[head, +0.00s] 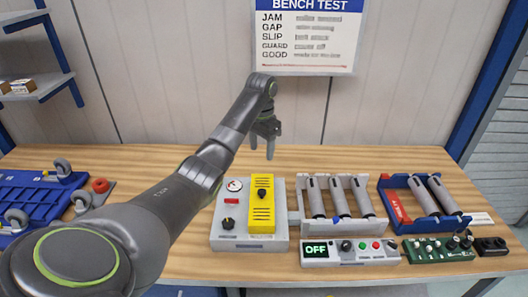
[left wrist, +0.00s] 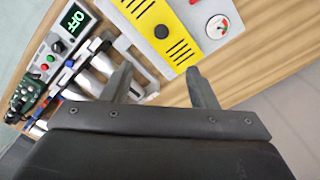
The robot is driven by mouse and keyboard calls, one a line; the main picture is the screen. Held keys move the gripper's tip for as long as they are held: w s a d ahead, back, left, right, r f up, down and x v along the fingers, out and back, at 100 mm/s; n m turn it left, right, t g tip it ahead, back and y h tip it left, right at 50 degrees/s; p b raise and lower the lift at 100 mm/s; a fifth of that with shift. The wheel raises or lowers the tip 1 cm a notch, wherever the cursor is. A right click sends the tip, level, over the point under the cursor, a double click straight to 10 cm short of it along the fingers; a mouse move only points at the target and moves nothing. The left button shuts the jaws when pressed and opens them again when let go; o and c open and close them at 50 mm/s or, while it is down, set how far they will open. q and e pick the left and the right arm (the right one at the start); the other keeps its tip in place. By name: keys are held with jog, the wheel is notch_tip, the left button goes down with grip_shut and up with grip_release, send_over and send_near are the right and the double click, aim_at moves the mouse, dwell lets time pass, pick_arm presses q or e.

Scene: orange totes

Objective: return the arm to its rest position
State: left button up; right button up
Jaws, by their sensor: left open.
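My left arm (head: 168,208) comes in from the left in the head view and reaches up over the back of the bench. My left gripper (head: 263,148) hangs above the table, behind the grey panel with the yellow cover. Its fingers point down and are apart with nothing between them. In the left wrist view the two fingers of my left gripper (left wrist: 160,88) are spread, with bare table and the yellow-covered panel seen beyond. My right gripper is in neither view.
The wooden bench (head: 150,153) carries a grey panel with gauge (head: 228,242), roller unit (head: 292,214), OFF display box (head: 340,262), red-and-blue roller tray (head: 394,202), green circuit board (head: 437,257) and blue wheeled frame (head: 38,185). A BENCH TEST sign (head: 308,38) hangs behind.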

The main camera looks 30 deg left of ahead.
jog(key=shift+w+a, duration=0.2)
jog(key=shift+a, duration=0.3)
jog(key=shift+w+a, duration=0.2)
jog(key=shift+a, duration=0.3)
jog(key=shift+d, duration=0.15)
